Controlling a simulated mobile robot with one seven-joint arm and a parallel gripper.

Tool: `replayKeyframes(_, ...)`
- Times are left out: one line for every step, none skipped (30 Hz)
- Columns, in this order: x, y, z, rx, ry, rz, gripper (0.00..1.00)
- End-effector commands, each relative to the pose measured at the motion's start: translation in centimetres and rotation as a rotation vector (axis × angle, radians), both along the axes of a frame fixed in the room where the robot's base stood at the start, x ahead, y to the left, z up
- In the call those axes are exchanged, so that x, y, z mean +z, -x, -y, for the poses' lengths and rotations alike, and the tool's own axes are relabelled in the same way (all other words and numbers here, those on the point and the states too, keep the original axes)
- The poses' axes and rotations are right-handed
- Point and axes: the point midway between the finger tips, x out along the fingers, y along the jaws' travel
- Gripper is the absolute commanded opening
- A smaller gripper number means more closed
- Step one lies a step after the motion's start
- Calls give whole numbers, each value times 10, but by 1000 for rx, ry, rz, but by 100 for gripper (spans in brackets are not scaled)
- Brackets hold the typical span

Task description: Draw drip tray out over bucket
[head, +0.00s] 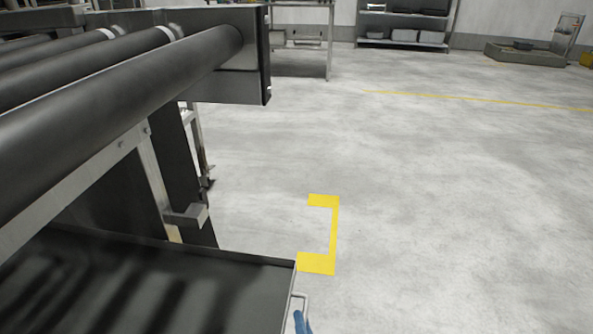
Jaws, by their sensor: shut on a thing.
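The drip tray (200,264), dark with a raised rim, lies at the bottom left in the head view, under the roller frame. It runs out of the picture at the left and bottom. A small pale bar handle (303,297) sticks out at its right front corner. Only a blue tip of my gripper (302,322) shows at the bottom edge, at the handle, and it is shut on the handle. The rest of my gripper is cut off. No bucket is in view.
Large dark rollers (120,95) on a metal frame fill the upper left, with legs and a bracket (187,214) just behind the tray. A yellow bracket-shaped floor marking (334,235) lies right of the tray. The grey floor to the right is clear; shelves (405,25) stand far back.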

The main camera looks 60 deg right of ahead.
Motion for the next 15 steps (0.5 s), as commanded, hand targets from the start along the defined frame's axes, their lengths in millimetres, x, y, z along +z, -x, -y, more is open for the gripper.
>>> replayKeyframes(-1,2,0,-2,-1,-4,0)
replayKeyframes(-1,2,0,-2,-1,-4,0)
replayKeyframes(-2,2,1,-2,-1,-4,0)
replayKeyframes(-2,2,1,-4,-1,-4,0)
replayKeyframes(-2,2,1,-4,-1,-4,0)
replayKeyframes(-2,2,1,-4,-1,-4,20)
replayKeyframes(-1,2,1,-4,-1,-4,26)
replayKeyframes(-1,2,1,-3,0,-4,31)
replayKeyframes(-1,1,1,-4,-1,-3,38)
replayKeyframes(-1,1,1,-4,-1,-3,44)
replayKeyframes(-1,1,0,-2,-1,-2,45)
replayKeyframes(-1,1,1,-2,-1,-2,45)
replayKeyframes(-1,1,0,-2,-1,-2,45)
replayKeyframes(-1,1,0,-2,-1,-2,45)
replayKeyframes(-1,1,0,-2,0,-2,45)
